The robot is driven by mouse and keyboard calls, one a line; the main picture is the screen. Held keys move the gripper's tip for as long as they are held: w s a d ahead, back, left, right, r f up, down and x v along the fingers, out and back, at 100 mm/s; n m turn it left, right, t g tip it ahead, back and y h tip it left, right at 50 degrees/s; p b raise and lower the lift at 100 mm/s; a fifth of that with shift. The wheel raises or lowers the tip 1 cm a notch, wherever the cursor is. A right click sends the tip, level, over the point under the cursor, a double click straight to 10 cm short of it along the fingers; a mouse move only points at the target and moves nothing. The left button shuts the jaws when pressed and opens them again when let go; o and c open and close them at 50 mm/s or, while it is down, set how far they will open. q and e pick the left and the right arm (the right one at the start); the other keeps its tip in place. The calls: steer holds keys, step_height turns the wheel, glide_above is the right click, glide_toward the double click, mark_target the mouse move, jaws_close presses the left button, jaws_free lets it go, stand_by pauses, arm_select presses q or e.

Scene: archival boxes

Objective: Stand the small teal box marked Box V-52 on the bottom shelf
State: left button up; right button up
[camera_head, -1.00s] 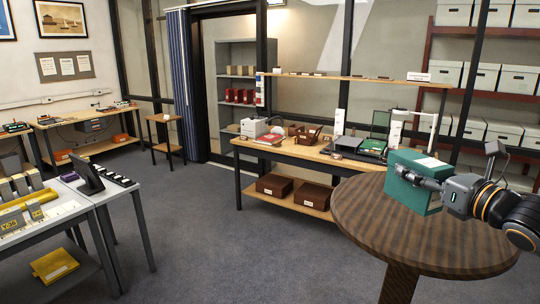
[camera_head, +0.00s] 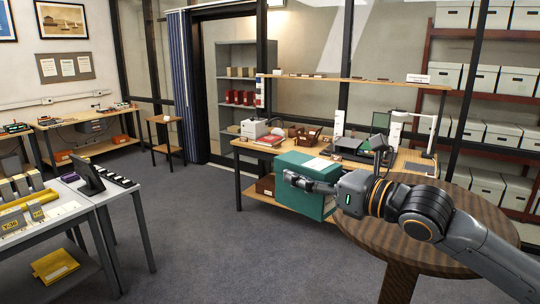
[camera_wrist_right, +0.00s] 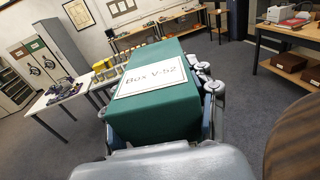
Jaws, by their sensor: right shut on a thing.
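The teal box (camera_head: 305,205) is held in the air in front of the long wooden workbench, left of the round table. In the right wrist view, the teal box (camera_wrist_right: 155,115) fills the centre, and its white top label reads "Box V-52". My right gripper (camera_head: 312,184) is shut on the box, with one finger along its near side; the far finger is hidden. A grey shelf unit (camera_head: 236,53) stands at the back, its lowest part hidden behind the workbench. The workbench has a low shelf (camera_head: 270,200), partly covered by the teal box. My left gripper is not in view.
The round striped table (camera_head: 440,250) stands below my right arm. A brown box (camera_head: 265,185) sits on the workbench's low shelf. A red rack (camera_head: 430,60) with white boxes stands at right. Grey tables (camera_head: 90,190) are at left. The middle carpet (camera_head: 200,230) is clear.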

steer(key=s+d+f+m+t+h, duration=0.2)
steer(key=f, duration=0.7)
steer(key=s+d+f+m+t+h, duration=0.1)
steer(key=d+f+m+t+h, duration=0.1)
steer(key=f, duration=0.7)
steer(key=shift+s+d+h, duration=0.35)
steer(key=shift+d+h, duration=0.2)
steer(key=shift+h, duration=0.25)
steer(key=s+d+f+h, duration=0.1)
steer(key=s+d+f+m+h, duration=0.1)
steer(key=s+f, duration=0.1)
steer(key=s+d+f+m+t+h, duration=0.1)
steer(key=f, duration=0.1)
steer(key=shift+s+d+f, duration=0.15)
steer(key=shift+d+f, duration=0.05)
steer(key=shift+d, duration=0.05)
steer(key=s+d+f+m+h+b, duration=0.1)
steer(key=s+f, duration=0.2)
steer(key=s, duration=0.2)
steer(key=s+d+f+m+h+b, duration=0.1)
steer(key=s+f+h+b, duration=0.1)
steer(key=s, duration=0.3)
steer(key=s+d+f+m+h+b, duration=0.1)
steer(key=s+f, duration=0.3)
steer(key=s, duration=0.1)
steer(key=shift+s+d+f+t+h, duration=0.15)
steer(key=shift+d+f+t+h, duration=0.15)
steer(key=shift+f+t, duration=0.1)
